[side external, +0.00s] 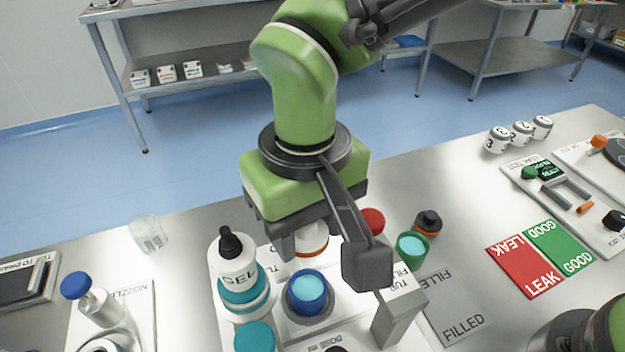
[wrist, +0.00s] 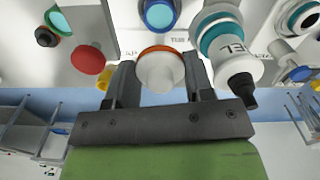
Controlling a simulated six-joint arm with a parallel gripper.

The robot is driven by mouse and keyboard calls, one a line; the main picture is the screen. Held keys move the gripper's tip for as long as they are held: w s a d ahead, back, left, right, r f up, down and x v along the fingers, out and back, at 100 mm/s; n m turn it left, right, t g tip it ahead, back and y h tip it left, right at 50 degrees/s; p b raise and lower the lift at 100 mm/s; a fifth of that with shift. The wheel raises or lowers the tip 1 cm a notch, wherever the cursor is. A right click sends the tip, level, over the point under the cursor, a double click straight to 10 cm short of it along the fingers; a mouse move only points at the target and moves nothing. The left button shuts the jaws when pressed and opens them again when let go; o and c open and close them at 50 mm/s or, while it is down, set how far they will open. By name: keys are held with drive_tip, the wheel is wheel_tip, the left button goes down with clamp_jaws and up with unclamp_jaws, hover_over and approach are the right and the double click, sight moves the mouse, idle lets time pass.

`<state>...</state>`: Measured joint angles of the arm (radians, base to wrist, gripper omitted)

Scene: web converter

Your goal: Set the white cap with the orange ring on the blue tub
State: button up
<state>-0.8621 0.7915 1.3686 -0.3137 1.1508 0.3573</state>
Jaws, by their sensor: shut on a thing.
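The white cap with the orange ring (side external: 312,240) is between the fingers of my gripper (side external: 308,238), which is shut on it. In the wrist view the white cap (wrist: 160,72) sits between both fingers of my gripper (wrist: 159,64), its orange rim toward the tubs. The blue tub (side external: 307,292) stands upright and open on a white board, with light blue contents. It is just in front of the held cap in the side view, and also shows at the top of the wrist view (wrist: 160,14). The cap appears raised and apart from the tub.
A GEL bottle (side external: 240,272) with a black tip stands close left of the blue tub. A teal lid (side external: 255,338) is in front. A red cap (side external: 372,220), a green tub (side external: 411,250) and a grey post (side external: 397,320) are to the right. A FILLED mat (side external: 462,310) is clear.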

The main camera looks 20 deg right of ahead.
sight(308, 248)
drive_tip(key=shift+f, duration=4.45)
drive_tip(key=shift+f, duration=0.4)
drive_tip(key=o, duration=1)
drive_tip(key=shift+o, duration=0.2)
drive_tip(key=shift+a+r, duration=0.15)
drive_tip(key=shift+r, duration=1.8)
drive_tip(key=shift+o, duration=0.7)
drive_tip(key=shift+r, duration=1.15)
drive_tip(key=shift+f, duration=0.1)
